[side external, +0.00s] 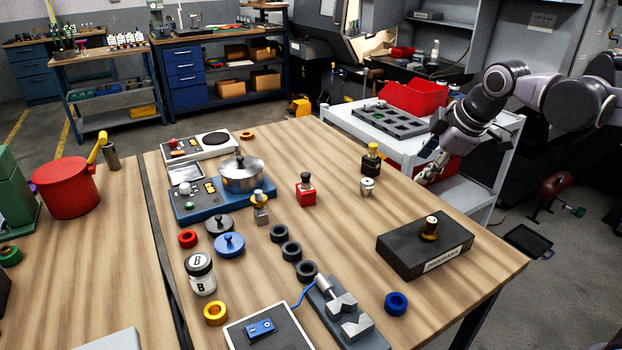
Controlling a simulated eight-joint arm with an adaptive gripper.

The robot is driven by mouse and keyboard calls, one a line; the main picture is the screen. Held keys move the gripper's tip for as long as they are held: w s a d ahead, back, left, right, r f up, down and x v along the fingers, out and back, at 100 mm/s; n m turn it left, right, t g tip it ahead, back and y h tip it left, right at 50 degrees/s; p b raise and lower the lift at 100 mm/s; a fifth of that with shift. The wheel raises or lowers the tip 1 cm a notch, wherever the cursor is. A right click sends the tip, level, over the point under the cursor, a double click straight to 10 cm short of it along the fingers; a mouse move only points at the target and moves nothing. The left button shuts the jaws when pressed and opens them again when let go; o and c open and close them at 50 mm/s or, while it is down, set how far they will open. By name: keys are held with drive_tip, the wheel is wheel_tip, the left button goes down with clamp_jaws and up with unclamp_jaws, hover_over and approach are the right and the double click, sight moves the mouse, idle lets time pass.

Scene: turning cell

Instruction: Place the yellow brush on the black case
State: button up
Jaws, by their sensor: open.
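The black case (405,252) is a low dark box with a white label on its front, near the right edge of the wooden table. A small brown and gold knobbed piece (429,229) stands on its top. I cannot clearly make out the yellow brush. Small pieces with yellow parts are a black, yellow-topped piece (371,159) at the back right and a metal piece with a yellow top (260,207) left of centre. My gripper (430,172) is open and empty, beyond the table's right edge by the white cart, apart from the case.
A small metal cup (367,187), a red block (306,190) and a blue ring (396,303) stand on the table. A grey vise (343,315), a steel pot (242,172) and several dark rings are further left. The wood around the case is mostly clear.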

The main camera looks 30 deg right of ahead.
drive_tip(key=s+a+f+m+t, duration=0.1)
drive_tip(key=s+a+f+m, duration=0.1)
drive_tip(key=s+f+m, duration=0.7)
drive_tip(key=s, duration=0.3)
drive_tip(key=shift+a+f+m+y, duration=0.15)
drive_tip(key=shift+a+m+y, duration=0.15)
drive_tip(key=shift+a+y, duration=0.1)
